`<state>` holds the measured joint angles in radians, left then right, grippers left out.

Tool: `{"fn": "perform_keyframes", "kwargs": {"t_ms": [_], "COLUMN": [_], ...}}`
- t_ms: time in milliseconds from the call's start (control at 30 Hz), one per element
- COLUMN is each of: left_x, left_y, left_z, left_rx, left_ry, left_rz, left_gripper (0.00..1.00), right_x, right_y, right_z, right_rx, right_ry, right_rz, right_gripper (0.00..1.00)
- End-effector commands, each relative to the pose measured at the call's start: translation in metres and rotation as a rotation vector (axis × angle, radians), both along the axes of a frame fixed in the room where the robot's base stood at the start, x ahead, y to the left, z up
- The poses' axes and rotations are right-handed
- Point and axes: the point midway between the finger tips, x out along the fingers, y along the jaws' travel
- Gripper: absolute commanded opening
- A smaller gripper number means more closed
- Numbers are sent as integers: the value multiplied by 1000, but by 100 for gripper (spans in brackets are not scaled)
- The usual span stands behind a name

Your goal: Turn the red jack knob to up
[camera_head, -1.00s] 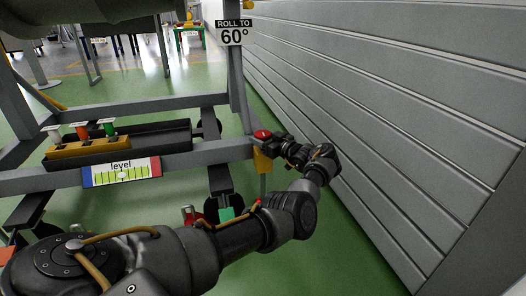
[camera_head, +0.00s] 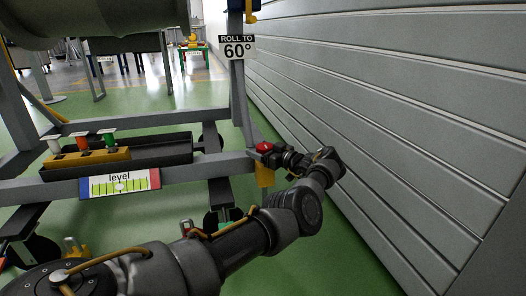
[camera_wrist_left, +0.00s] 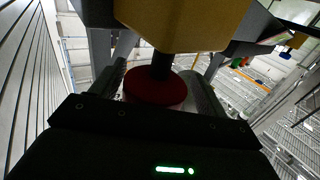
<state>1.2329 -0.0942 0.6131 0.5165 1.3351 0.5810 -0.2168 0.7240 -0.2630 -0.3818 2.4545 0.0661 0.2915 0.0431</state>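The red jack knob (camera_head: 263,146) sits at the right end of the grey stand's front beam, above a yellow jack body (camera_head: 264,175). My left gripper (camera_head: 269,151) reaches it from the right, with its fingers at the knob. In the left wrist view the round red knob (camera_wrist_left: 155,90) lies between the two fingers (camera_wrist_left: 160,92), which appear closed against its sides. A dark stem joins it to the yellow body (camera_wrist_left: 190,22). The level gauge (camera_head: 120,184) hangs on the front beam. My right gripper is not in view.
A grey slatted wall (camera_head: 400,110) runs close along the right of my arm. A black tray (camera_head: 165,150) holds a yellow block (camera_head: 88,158) with coloured pegs. A "ROLL TO 60°" sign (camera_head: 237,48) is on the upright post. Green floor is open beyond the stand.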

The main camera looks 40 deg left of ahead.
Motion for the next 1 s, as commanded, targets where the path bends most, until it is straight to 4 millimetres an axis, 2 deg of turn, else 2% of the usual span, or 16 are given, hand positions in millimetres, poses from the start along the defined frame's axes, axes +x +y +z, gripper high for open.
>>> {"fn": "perform_keyframes", "kwargs": {"t_ms": [367,467,800,1000], "left_x": [4,3,1,1], "left_y": [-11,-24,-88,-108], "left_z": [0,0,-1,-1], "left_rx": [-4,-6,-6,-5], "left_ry": [0,0,-1,-1], "left_rz": [-11,-12,-8,-7], "left_gripper": [77,77,77,77], "right_x": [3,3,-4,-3], "right_y": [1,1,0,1], "right_z": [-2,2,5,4], "right_rx": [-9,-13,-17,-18], "right_ry": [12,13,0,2], "right_rz": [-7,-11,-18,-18], "right_gripper": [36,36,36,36]}}
